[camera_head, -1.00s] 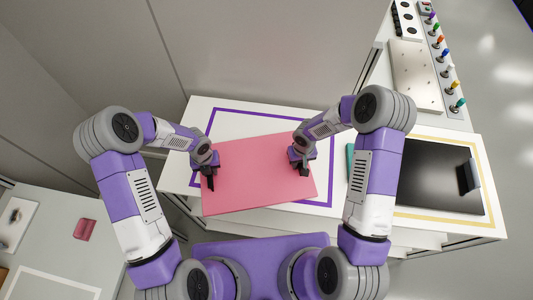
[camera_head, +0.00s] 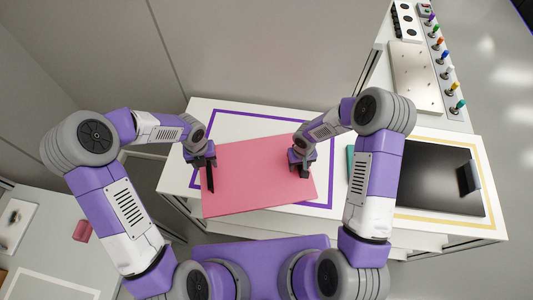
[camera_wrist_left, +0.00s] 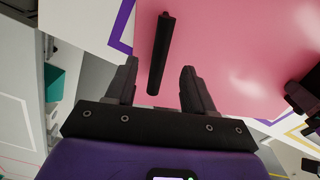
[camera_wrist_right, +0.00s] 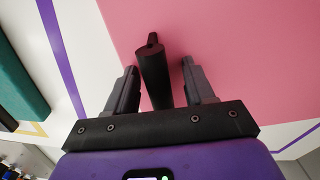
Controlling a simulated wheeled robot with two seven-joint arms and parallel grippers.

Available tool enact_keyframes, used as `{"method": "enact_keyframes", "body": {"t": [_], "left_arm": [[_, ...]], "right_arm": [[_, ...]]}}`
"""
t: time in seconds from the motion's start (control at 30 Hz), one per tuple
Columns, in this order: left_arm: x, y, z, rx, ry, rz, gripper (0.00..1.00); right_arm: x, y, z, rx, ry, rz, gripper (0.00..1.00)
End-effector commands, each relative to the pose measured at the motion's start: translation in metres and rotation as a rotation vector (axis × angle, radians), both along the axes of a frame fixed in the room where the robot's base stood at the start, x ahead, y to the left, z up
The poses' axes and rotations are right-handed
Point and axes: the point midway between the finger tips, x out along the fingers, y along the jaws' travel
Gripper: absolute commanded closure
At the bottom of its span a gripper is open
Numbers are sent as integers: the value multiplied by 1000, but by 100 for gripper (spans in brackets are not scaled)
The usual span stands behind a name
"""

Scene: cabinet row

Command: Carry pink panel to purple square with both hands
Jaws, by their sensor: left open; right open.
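The pink panel (camera_head: 258,185) is a flat pink board with a black bar handle near each end. It lies tilted across the purple square outline (camera_head: 331,165) on the white counter, covering part of it; its near-left corner reaches past the outline. My left gripper (camera_head: 204,162) is open at the left handle (camera_head: 210,180). In the left wrist view, that handle (camera_wrist_left: 160,55) appears between the spread fingers, with gaps on both sides. My right gripper (camera_head: 301,164) is open over the right handle, which the head view largely hides. The right wrist view shows this handle (camera_wrist_right: 153,75) between the spread fingers.
Right of the panel are a teal block (camera_head: 350,160) and a dark panel (camera_head: 430,178) with a black handle inside a yellow outline (camera_head: 440,215). A grey cabinet wall (camera_head: 265,50) stands behind. A small pink block (camera_head: 82,231) sits on the lower-left surface.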

Motion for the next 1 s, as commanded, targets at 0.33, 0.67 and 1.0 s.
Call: {"method": "enact_keyframes", "body": {"t": [0.33, 0.67, 1.0], "left_arm": [[0, 0, 40, 0, 0, 1, 47], [0, 0, 41, 0, 1, 0, 47], [0, 0, 41, 0, 1, 0, 47]], "right_arm": [[0, 0, 2, 0, -1, 0, 47], [1, 0, 57, 0, -7, -1, 47], [0, 0, 113, -1, -2, 0, 47]]}}
